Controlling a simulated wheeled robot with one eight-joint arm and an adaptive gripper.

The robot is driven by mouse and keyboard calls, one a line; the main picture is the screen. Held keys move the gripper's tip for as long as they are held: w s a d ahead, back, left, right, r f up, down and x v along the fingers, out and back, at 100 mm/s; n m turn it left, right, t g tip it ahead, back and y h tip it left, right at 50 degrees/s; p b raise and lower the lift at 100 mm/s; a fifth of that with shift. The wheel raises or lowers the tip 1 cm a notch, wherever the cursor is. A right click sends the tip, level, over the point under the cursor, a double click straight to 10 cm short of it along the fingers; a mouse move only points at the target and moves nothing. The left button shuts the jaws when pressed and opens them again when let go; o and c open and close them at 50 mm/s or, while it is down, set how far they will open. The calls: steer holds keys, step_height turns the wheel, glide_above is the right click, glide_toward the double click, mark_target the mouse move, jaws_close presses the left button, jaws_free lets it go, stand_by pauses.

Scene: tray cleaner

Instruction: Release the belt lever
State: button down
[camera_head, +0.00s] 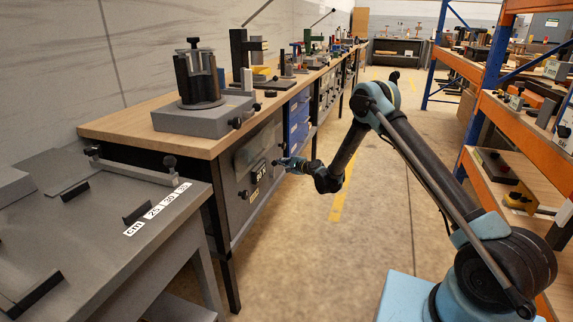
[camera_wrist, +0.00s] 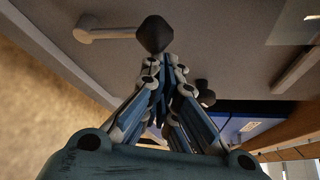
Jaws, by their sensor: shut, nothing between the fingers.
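My gripper (camera_head: 287,163) is at the front panel (camera_head: 258,160) under the wooden bench in the head view. A dark knob (camera_wrist: 205,93) shows right of the fingers, partly hidden. In the head view the parts at the fingertips are too small to tell apart.
A grey table (camera_head: 90,235) with black handles stands at the near left. A clamp-like fixture (camera_head: 200,85) stands on the wooden bench (camera_head: 130,125). Blue drawers (camera_head: 298,115) are beyond the panel. Orange shelving (camera_head: 490,130) stands right. The aisle floor (camera_head: 385,190) between is clear.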

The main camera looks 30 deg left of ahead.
steer(key=shift+s+r, duration=0.15)
steer(key=shift+s, duration=0.55)
steer(key=w, duration=0.5)
steer(key=f+v, duration=0.2)
steer(key=v, duration=0.8)
steer(key=shift+s+d+f, duration=0.15)
steer(key=shift+s+d, duration=0.15)
steer(key=shift+s, duration=0.05)
